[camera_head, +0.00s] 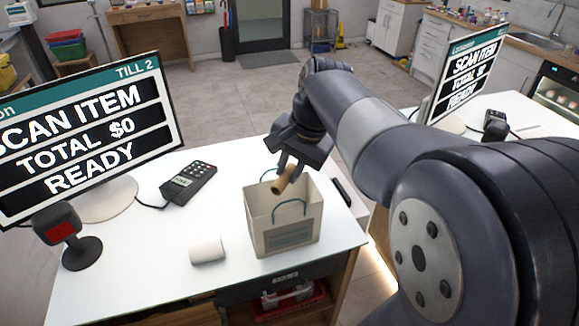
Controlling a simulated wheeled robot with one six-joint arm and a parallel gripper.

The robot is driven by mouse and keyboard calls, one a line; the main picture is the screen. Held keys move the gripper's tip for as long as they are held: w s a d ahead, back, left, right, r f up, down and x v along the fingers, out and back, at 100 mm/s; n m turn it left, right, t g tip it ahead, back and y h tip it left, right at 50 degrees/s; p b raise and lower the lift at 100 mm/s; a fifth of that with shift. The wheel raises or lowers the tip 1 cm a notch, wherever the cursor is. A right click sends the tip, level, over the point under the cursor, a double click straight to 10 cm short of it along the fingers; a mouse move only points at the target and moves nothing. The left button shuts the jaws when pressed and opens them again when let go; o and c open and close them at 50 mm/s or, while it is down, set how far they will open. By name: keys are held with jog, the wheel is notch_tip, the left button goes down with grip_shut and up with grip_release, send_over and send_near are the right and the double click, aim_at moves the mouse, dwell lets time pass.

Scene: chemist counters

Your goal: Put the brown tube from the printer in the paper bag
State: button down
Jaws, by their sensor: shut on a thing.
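The brown tube (280,185) is small and tilted. My gripper (285,176) is shut on it, and the tube's lower end points down and to the left. The paper bag (285,228) is beige with teal handles and stands upright on the white counter. In the picture the tube overlaps the bag's open top near its back rim. I cannot tell how high above the rim it is. The bag's inside is mostly hidden. No printer can be made out for certain.
A white roll (207,250) lies on the counter left of the bag. A card terminal (188,181), a till screen (88,140) and a red-faced scanner (67,236) stand further left. A second counter with another screen (466,72) is at the right, beyond my arm.

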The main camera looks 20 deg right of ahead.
aim_at(289, 174)
jog(key=c, duration=1.2)
grip_release()
jog(key=shift+c, duration=0.2)
jog(key=v, duration=1)
jog(key=shift+r, duration=0.35)
jog(key=shift+d+f, duration=0.1)
jog(key=x, duration=1)
jog(key=shift+s, duration=0.1)
jog(key=shift+r+p, duration=0.3)
jog(key=shift+p, duration=0.25)
jog(key=shift+r+p, duration=1.9)
jog(key=shift+r, duration=0.25)
